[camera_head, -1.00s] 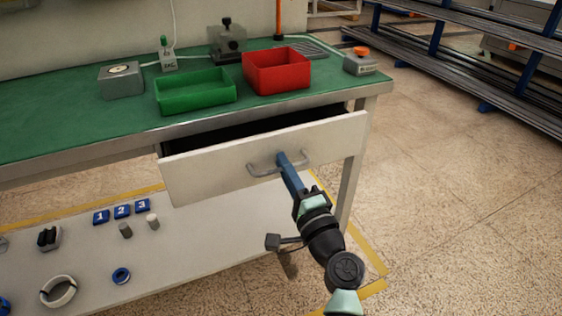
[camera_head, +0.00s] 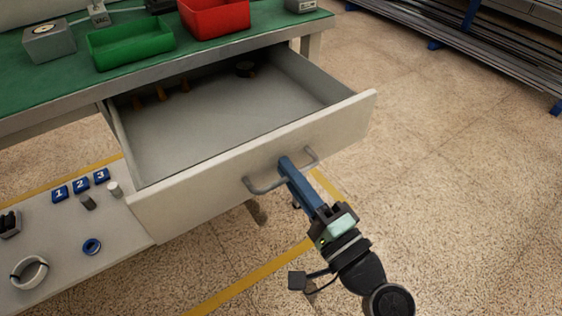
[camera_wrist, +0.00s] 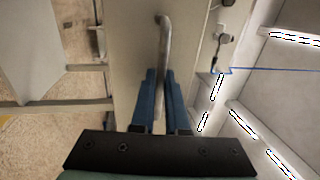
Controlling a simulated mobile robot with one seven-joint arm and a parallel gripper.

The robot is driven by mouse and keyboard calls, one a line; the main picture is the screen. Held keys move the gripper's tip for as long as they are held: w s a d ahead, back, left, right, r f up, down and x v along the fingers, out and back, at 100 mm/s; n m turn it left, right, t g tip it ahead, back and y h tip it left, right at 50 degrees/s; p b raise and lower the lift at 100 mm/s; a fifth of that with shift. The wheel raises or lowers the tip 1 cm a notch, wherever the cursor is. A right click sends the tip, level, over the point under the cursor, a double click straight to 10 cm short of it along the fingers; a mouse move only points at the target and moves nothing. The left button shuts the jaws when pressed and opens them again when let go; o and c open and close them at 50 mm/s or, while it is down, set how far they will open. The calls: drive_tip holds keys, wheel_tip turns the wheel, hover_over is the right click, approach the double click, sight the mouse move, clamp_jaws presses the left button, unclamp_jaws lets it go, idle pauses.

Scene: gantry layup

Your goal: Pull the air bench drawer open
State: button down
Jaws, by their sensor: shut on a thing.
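The air bench drawer (camera_head: 255,175) stands well out from under the bench top, its grey interior showing. Its metal handle (camera_head: 262,186) is a bar on the middle of the white front panel. My gripper (camera_head: 287,166) is shut on the handle, its blue fingers around the bar. In the wrist view the handle (camera_wrist: 164,38) runs between the two blue fingers of my gripper (camera_wrist: 161,88).
The green bench top (camera_head: 60,80) carries a green bin (camera_head: 130,45), a red bin (camera_head: 215,18) and a grey box (camera_head: 48,42). A lower shelf (camera_head: 110,255) holds blue numbered blocks (camera_head: 81,185) and rings. A rack of bars (camera_head: 450,40) stands back right. The floor at right is clear.

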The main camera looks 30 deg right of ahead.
drive_tip(key=shift+s, duration=0.2)
drive_tip(key=c, duration=1.2)
unclamp_jaws()
drive_tip(key=s+f, duration=0.2)
drive_tip(key=s, duration=1)
drive_tip(key=shift+s+d+f, duration=0.2)
drive_tip(key=shift+s, duration=0.15)
